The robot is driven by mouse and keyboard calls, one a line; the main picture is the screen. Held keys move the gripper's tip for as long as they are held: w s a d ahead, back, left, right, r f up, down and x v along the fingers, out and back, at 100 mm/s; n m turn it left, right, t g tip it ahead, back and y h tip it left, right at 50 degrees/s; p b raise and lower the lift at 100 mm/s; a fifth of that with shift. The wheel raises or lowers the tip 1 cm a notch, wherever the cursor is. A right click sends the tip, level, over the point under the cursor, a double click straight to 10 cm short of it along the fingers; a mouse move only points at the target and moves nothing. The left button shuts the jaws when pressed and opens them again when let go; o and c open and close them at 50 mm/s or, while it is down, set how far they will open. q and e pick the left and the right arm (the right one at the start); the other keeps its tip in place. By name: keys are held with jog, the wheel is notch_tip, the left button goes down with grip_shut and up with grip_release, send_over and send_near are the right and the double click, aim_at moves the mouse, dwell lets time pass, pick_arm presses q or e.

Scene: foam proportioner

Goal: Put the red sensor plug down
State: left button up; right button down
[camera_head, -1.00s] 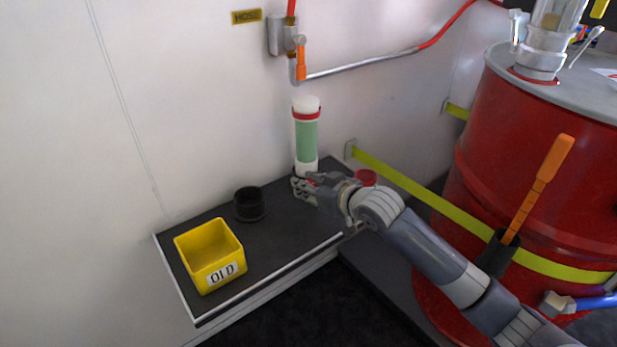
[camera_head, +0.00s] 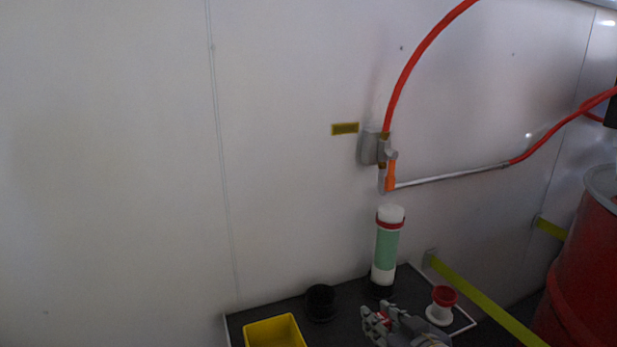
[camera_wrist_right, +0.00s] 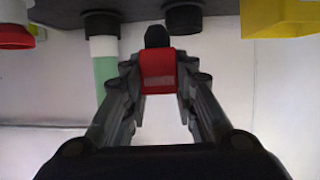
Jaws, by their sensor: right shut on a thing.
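The red sensor plug (camera_wrist_right: 159,72) is held between the fingers of my right gripper (camera_wrist_right: 160,84), its dark end pointing away from the wrist. In the head view, my right gripper (camera_head: 376,321) is low in the picture, above the dark shelf and in front of the green and white cylinder's base. The plug is mostly hidden by the fingers in that view. In the wrist view the scene appears upside down, and the plug looks clear of the shelf. My left gripper is not in view.
The green and white cylinder (camera_head: 386,247) stands upright on the dark shelf (camera_head: 350,301). A black round holder (camera_head: 320,301) and a yellow bin (camera_head: 275,332) are to its left. A white piece with a red rim (camera_head: 441,307) is to its right. A yellow strap (camera_head: 485,307) crosses nearby.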

pick_arm(q)
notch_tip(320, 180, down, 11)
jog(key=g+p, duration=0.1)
jog(key=p, duration=0.8)
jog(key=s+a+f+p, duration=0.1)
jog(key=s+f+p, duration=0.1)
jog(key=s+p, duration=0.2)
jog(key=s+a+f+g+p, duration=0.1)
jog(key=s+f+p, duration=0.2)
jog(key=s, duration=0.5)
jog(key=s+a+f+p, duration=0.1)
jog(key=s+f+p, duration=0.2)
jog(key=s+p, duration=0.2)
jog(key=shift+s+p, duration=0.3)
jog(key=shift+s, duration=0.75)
pick_arm(e)
jog(key=s+d+r+m+h, duration=0.1)
jog(key=d+r, duration=0.1)
jog(key=r, duration=1.5)
jog(key=s+d+r+m+h, duration=0.1)
jog(key=s+r+m+h, duration=0.1)
jog(key=r, duration=1.5)
jog(key=shift+d+t+h, duration=0.3)
jog(key=shift+d+t, duration=0.05)
jog(key=shift+t, duration=0.05)
